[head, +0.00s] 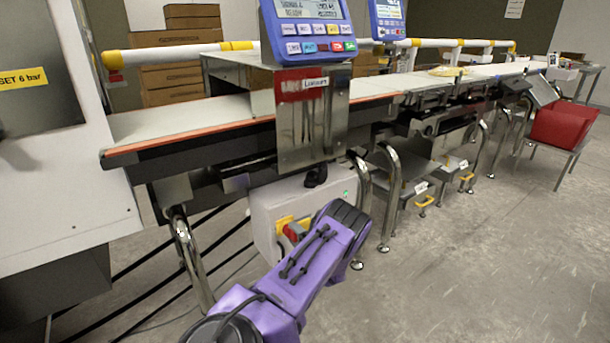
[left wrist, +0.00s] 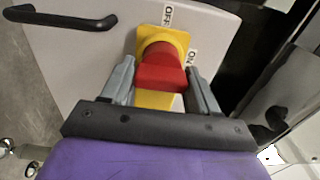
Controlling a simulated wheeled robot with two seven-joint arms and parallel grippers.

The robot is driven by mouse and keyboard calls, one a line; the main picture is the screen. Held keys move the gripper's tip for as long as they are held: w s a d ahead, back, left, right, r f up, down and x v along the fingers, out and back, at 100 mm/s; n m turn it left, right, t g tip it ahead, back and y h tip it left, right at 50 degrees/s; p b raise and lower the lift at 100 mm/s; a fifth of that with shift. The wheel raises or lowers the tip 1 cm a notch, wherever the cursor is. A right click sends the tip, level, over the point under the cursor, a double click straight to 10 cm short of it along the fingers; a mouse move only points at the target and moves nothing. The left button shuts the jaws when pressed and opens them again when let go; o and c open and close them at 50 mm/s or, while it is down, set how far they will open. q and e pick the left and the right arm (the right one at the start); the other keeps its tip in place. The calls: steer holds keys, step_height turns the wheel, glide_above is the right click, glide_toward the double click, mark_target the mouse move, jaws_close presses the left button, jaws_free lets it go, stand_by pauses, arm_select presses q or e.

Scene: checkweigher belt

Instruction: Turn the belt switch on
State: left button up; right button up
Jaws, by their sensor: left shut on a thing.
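The belt switch is a red rotary knob (left wrist: 160,68) on a yellow plate (left wrist: 155,101), mounted on a light grey box (head: 277,208) under the conveyor. OFF and ON labels show beside it in the left wrist view. In the head view the red knob (head: 294,231) is partly hidden behind my purple left arm. My left gripper (left wrist: 160,80) has its two grey fingers on either side of the knob and is shut on it. The knob's grip bar looks turned towards the gripper, and its exact setting is hard to tell. My right gripper is not in view.
The conveyor belt (head: 190,116) runs above the box, with a blue display panel (head: 306,28) over it. A black handle (left wrist: 62,17) sticks out near the switch. Shiny metal legs (head: 390,190) stand to the right. Open floor (head: 480,270) lies at the right front.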

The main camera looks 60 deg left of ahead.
arm_select(q)
steer(key=shift+s, duration=0.2)
steer(key=o, duration=1.4)
steer(key=shift+w, duration=0.15)
steer(key=shift+w+d, duration=0.1)
steer(key=shift+d, duration=0.2)
steer(key=d, duration=0.3)
steer(key=w+d, duration=0.1)
steer(key=d, duration=0.2)
steer(key=d+p, duration=0.1)
steer(key=d, duration=0.2)
steer(key=shift+w+d, duration=0.2)
steer(key=shift+d, duration=0.2)
